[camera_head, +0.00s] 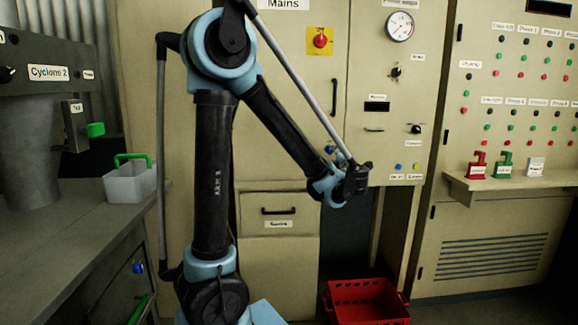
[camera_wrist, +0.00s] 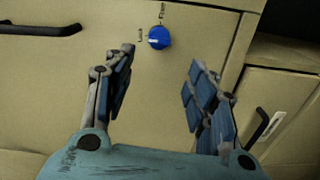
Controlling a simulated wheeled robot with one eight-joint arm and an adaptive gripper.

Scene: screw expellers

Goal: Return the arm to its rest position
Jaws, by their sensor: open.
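My arm stands upright in the middle of the head view, with its forearm slanting down to the right toward the beige cabinet. My gripper (camera_wrist: 158,92) is open in the wrist view, with its two fingers wide apart and nothing between them. In the head view its fingers are hard to make out at the end of the dark wrist. A blue knob (camera_wrist: 159,38) on a beige panel shows beyond the fingertips, apart from them. Lettering stands beside the knob.
A grey bench (camera_head: 75,240) is at left with a clear green-handled container (camera_head: 128,184). A red crate (camera_head: 368,302) stands on the floor. A shelf (camera_head: 510,187) at right holds a red, a green and a white item. A black handle (camera_wrist: 40,28) is at upper left in the wrist view.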

